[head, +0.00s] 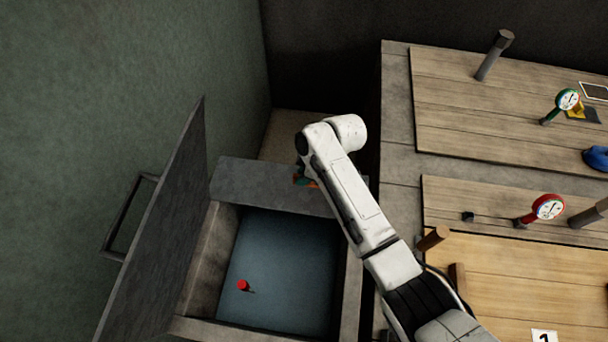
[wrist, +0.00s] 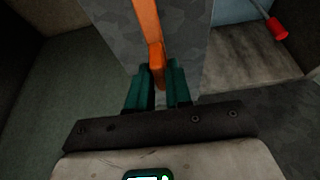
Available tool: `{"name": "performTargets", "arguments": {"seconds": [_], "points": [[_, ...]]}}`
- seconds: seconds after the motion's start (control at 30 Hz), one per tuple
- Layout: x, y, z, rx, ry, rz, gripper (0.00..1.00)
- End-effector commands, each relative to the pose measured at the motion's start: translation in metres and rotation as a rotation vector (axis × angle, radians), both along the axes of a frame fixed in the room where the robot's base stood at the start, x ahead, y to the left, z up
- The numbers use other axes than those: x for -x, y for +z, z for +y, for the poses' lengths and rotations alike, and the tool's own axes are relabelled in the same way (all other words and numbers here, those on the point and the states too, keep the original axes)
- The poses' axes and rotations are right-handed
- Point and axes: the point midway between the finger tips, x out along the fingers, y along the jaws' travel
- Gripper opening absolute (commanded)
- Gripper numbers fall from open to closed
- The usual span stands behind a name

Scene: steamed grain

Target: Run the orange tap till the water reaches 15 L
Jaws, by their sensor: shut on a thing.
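The orange tap (wrist: 147,22) fills the upper middle of the wrist view, as an orange bar in front of a grey block. My gripper (wrist: 160,78) has teal fingers on either side of its lower end and is shut on it. In the head view my white arm covers most of the gripper and tap; only small teal and orange bits show at the grey ledge. The water (head: 285,262) is a flat blue surface in the stone basin (head: 200,262). A red-capped piece (head: 243,285) shows in it, and in the wrist view (wrist: 277,28). No litre reading is legible.
A raised dark lid (head: 155,225) with a handle stands left of the basin. To the right, wooden tops (head: 500,105) carry a green gauge (head: 567,99), a red gauge (head: 548,207), grey posts and a blue object (head: 597,158). A green wall is at left.

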Motion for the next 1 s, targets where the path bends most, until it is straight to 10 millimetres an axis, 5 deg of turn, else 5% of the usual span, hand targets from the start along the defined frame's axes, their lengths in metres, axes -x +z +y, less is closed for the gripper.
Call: {"name": "performTargets", "arguments": {"seconds": [0.33, 0.37, 0.57, 1.0], "points": [[-0.002, 0.001, -0.001, 0.000, -0.005, -0.005, 0.00], [-0.002, 0.001, -0.001, 0.000, -0.005, -0.005, 0.20], [-0.002, 0.001, -0.001, 0.001, -0.004, -0.004, 0.39], [-0.001, 0.015, -0.006, -0.001, -0.004, -0.004, 0.40]]}}
